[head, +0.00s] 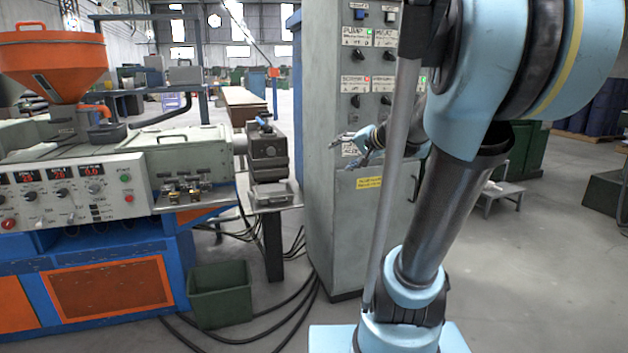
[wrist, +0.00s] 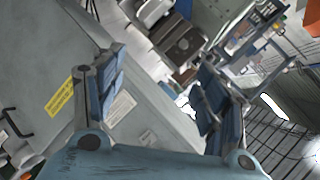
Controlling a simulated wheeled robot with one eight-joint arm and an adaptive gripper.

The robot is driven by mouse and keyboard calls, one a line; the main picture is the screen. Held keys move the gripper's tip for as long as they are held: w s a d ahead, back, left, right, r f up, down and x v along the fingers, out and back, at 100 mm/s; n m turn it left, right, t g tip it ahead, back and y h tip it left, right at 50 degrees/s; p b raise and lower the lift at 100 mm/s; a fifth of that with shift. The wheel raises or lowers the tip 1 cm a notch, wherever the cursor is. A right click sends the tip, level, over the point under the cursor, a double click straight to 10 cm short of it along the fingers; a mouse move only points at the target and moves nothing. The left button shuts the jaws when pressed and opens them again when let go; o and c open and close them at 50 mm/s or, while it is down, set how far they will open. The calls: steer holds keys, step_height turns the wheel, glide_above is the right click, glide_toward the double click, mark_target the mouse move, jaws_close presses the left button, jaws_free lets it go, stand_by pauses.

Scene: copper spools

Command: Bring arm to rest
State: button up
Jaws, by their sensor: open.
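My gripper (head: 352,147) shows in the head view in front of the grey control cabinet (head: 338,245), partly behind my own arm. Its fingers point left, toward the machine side. In the wrist view my gripper (wrist: 160,92) has its two blue-padded fingers spread wide apart, with nothing between them. My arm rises from its light blue base and bends at the upper right of the head view. Whether the fingers clear the cabinet face is hard to tell, but no contact shows.
An orange and blue extruder (head: 85,190) with an orange hopper (head: 52,60) stands left. A green bin (head: 220,293) and black cables (head: 290,325) lie on the floor before it. A grey step stool (head: 503,195) stands right. Open floor (head: 550,270) lies at the right.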

steer(key=s+d+f+n+g+h, duration=0.3)
steer(key=s+d+f+g, duration=0.1)
steer(key=s+f, duration=0.6)
steer(key=s+d+f+n+g+h, duration=0.2)
steer(key=s+f, duration=0.9)
steer(key=s, duration=0.6)
steer(key=shift+s+d+f+n+g+h, duration=0.35)
steer(key=shift+d+g+h, duration=0.55)
steer(key=shift+d+h, duration=0.3)
steer(key=shift+w, duration=0.15)
steer(key=shift+w+f, duration=0.15)
steer(key=shift+w, duration=0.3)
steer(key=shift+c, duration=0.3)
